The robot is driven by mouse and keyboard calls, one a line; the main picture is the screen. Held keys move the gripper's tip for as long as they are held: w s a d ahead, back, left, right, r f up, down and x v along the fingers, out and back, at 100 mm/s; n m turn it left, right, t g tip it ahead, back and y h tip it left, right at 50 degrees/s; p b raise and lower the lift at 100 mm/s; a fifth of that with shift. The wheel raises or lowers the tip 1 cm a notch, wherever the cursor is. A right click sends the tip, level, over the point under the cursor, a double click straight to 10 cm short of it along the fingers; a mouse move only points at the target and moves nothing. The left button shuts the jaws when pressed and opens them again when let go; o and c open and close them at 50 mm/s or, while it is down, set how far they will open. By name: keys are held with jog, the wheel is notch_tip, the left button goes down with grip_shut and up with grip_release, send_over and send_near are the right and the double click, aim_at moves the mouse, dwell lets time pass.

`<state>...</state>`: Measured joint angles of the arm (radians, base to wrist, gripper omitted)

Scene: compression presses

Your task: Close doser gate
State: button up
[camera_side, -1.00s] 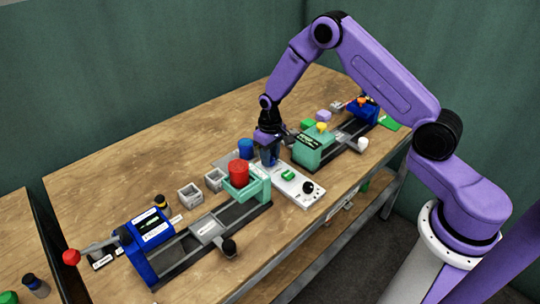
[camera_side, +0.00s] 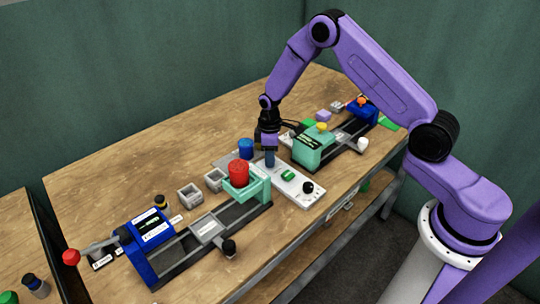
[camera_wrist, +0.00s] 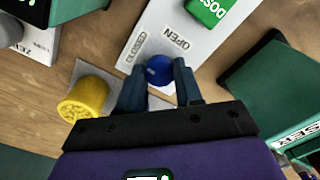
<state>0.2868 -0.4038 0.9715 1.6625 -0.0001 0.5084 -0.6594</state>
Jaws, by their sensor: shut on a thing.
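The doser is a long white plate (camera_side: 296,187) with a green label (camera_side: 288,175) and a black knob (camera_side: 307,187) at its near right end. In the wrist view, its face (camera_wrist: 190,45) carries an OPEN label (camera_wrist: 176,38) and a CLOSED label (camera_wrist: 136,48). A round blue knob (camera_wrist: 158,69) sits just below these labels. My gripper (camera_wrist: 160,80) is shut on the blue knob, with one blue finger on each side. In the side view my gripper (camera_side: 269,160) points straight down at the plate's far end. The fingers hide the knob there.
A blue cup (camera_side: 246,148) stands behind. The right press's teal block (camera_side: 313,150) is close on the right. The wrist view shows a yellow ridged piece (camera_wrist: 84,99) at left.

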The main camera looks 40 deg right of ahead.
dwell(0.5)
jog(key=o, duration=1)
jog(key=shift+o, duration=0.2)
notch_tip(320, 180, up, 18)
jog(key=shift+f, duration=0.25)
jog(key=s+a+r+n, duration=0.1)
jog(key=s+a+r, duration=0.25)
jog(key=s, duration=0.45)
jog(key=s+a+r+n, duration=0.1)
jog(key=s+a+r, duration=0.1)
jog(key=s+a, duration=0.5)
jog(key=s+d, duration=0.3)
jog(key=s, duration=0.8)
jog(key=s+d+n, duration=0.1)
jog(key=s+d, duration=0.2)
jog(key=s, duration=0.8)
jog(key=shift+n, duration=0.3)
